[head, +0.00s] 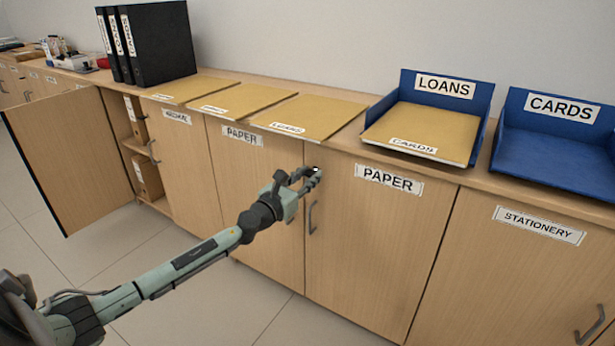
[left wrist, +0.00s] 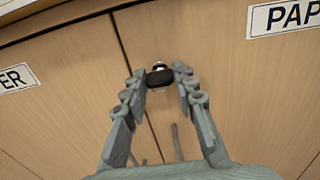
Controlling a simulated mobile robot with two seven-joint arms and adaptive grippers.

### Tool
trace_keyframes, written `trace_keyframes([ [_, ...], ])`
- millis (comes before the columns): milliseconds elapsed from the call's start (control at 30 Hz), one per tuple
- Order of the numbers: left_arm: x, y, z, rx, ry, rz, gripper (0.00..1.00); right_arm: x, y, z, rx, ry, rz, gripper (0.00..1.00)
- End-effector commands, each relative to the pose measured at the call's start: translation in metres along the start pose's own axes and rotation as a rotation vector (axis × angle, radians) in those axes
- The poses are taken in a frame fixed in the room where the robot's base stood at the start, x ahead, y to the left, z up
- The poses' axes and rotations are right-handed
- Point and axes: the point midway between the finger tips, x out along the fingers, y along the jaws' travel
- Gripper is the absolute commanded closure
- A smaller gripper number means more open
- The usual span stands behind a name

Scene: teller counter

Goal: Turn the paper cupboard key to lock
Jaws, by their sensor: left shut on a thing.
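The paper cupboard (head: 375,240) has two wooden doors, each with a PAPER label. My left gripper (head: 312,176) is at the upper edge of its right door, beside the seam between the doors. In the left wrist view, the fingers (left wrist: 160,78) are shut on the black head of the key (left wrist: 160,77), with a pale metal part of the lock around it. In the head view the key is mostly hidden by the fingers. The right door's handle (head: 312,217) hangs just below the gripper. My right gripper is not in view.
The archive cupboard's door (head: 62,155) stands open at the left. On the counter are black binders (head: 155,43), several tan folders (head: 250,100), and blue trays labelled LOANS (head: 440,88) and CARDS (head: 560,135). The floor (head: 190,280) in front is clear.

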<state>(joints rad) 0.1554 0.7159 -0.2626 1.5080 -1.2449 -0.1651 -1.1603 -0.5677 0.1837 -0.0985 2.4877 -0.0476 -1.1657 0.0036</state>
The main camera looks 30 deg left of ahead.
Motion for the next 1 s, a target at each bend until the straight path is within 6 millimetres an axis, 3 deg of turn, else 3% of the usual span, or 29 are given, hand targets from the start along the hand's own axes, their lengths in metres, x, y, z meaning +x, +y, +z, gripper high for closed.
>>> trace_keyframes([
  [433,0.0,0.0,-0.001,-0.139,0.0,-0.001,1.0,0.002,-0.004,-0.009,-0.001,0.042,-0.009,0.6],
  [700,0.0,0.0,0.0,-0.376,-0.001,0.0,1.0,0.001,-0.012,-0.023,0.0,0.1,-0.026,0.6],
  [1000,0.0,0.0,0.001,-0.663,-0.001,0.0,1.0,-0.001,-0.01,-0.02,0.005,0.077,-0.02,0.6],
])
